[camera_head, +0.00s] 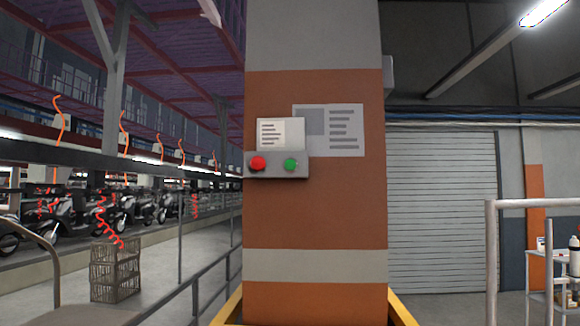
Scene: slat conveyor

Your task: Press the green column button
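The green button (291,164) is a small round knob on the right half of a grey control box (278,173). The box is fixed to the front of an orange and grey column (320,215) in the middle of the head view. A red button (258,163) sits to its left on the same box. Nothing covers the green button. Neither of my grippers shows in the head view.
A paper notice (281,133) and a larger sign (345,130) are on the column above the box. A yellow guard (402,311) surrounds the column's lower part. Railings stand left (212,283) and right (492,260). Stacked crates (115,270) stand on the left floor.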

